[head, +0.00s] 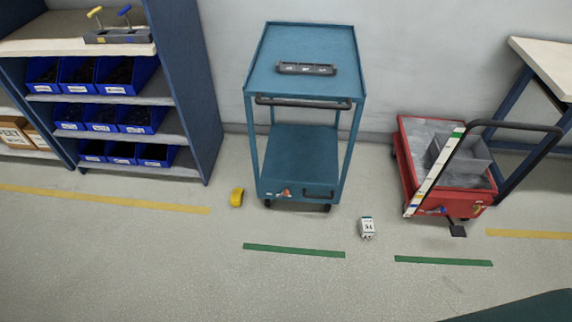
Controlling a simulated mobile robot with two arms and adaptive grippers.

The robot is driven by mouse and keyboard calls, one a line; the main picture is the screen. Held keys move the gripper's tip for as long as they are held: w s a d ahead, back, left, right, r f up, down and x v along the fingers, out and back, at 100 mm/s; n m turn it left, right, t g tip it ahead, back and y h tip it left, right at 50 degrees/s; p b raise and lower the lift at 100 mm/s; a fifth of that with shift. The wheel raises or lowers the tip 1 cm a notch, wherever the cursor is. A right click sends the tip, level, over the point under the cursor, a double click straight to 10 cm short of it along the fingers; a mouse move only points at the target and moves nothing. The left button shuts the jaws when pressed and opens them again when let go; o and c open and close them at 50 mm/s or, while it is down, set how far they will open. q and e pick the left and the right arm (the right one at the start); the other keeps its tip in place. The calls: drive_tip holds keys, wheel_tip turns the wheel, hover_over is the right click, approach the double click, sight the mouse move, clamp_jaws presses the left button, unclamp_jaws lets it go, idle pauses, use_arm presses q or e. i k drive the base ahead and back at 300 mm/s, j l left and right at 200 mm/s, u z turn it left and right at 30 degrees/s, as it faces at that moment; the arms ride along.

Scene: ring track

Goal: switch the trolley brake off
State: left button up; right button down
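A teal two-shelf trolley (303,147) stands against the wall in the middle of the head view, with a black push handle (303,102) across its front. Its lower front panel carries a small orange-red part (286,192) and a dark bar (318,194); their settings are too small to tell. A red platform cart (462,204) with a black hoop handle (520,150) stands to the right. A black pedal-like part (457,230) sticks out low at its front; I cannot tell its position. Neither of my grippers is in view.
A yellow wedge-like block (237,197) lies left of the trolley. A small white box (367,228) is on the floor between trolley and cart. Blue shelving (185,90) stands left, a workbench (548,65) right. The floor in front is open, with green strips (293,250).

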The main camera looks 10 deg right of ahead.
sight(286, 192)
drive_tip(key=i+l, duration=0.15)
drive_tip(key=i, duration=0.85)
drive_tip(key=j+u, duration=0.05)
